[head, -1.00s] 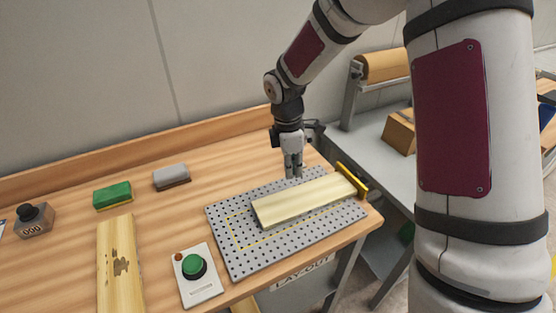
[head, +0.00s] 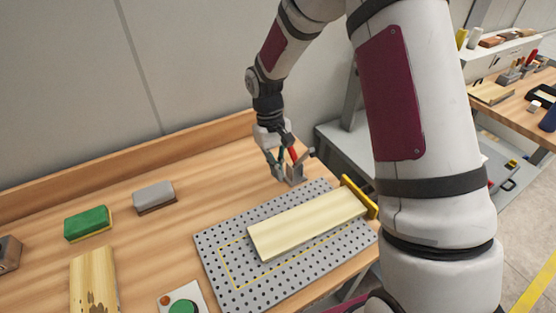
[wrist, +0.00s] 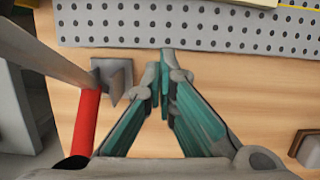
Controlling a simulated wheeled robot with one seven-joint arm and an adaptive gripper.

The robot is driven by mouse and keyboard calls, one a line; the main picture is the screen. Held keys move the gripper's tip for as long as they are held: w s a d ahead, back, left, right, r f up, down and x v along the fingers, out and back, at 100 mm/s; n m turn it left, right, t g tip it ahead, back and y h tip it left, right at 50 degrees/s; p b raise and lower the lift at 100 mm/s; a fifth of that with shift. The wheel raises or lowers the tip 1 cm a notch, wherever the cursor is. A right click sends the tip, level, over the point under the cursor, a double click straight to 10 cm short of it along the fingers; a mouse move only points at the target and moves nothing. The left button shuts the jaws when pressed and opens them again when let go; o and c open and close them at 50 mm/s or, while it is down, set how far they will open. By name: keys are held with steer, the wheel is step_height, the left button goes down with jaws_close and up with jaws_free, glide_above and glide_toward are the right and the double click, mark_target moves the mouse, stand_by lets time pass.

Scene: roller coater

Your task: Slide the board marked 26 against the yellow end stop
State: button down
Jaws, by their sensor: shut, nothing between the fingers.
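A pale wooden board (head: 305,222) lies flat on the grey perforated plate (head: 215,262). No number is readable on it. Its right end is at the yellow end stop (head: 359,197) at the plate's right edge. I cannot tell whether they touch or a thin gap is left. My gripper (head: 279,176) is shut and empty, behind the plate's back edge and apart from the board. In the wrist view the fingertips (wrist: 164,76) are together over bare wood, short of the plate. Only a sliver of the board (wrist: 250,2) shows there.
A red-handled tool (head: 293,155) with a grey metal foot (wrist: 113,78) stands close beside my gripper. A grey block (head: 154,197), a green block (head: 88,223), a stained board (head: 93,275) and a green button box (head: 180,303) are left. The wooden bench between is clear.

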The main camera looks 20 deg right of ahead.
mark_target(292, 207)
steer(key=p+x, duration=0.1)
steer(key=x, duration=0.4)
steer(key=shift+s+f, duration=0.15)
steer(key=shift+s+d+r+p, duration=0.15)
steer(key=shift+s+p, duration=0.15)
steer(key=shift+s, duration=0.3)
steer(key=shift+s+d+r+p, duration=0.15)
steer(key=shift+s+p, duration=0.15)
steer(key=shift+s, duration=0.35)
steer(key=shift+s+d+f, duration=0.15)
steer(key=shift+s+f, duration=0.05)
steer(key=shift+s, duration=0.4)
steer(key=shift+p, duration=0.3)
steer(key=shift+s+d+r+p, duration=0.15)
steer(key=shift+s+p, duration=0.3)
steer(key=shift+s, duration=0.6)
steer(key=shift+w, duration=0.15)
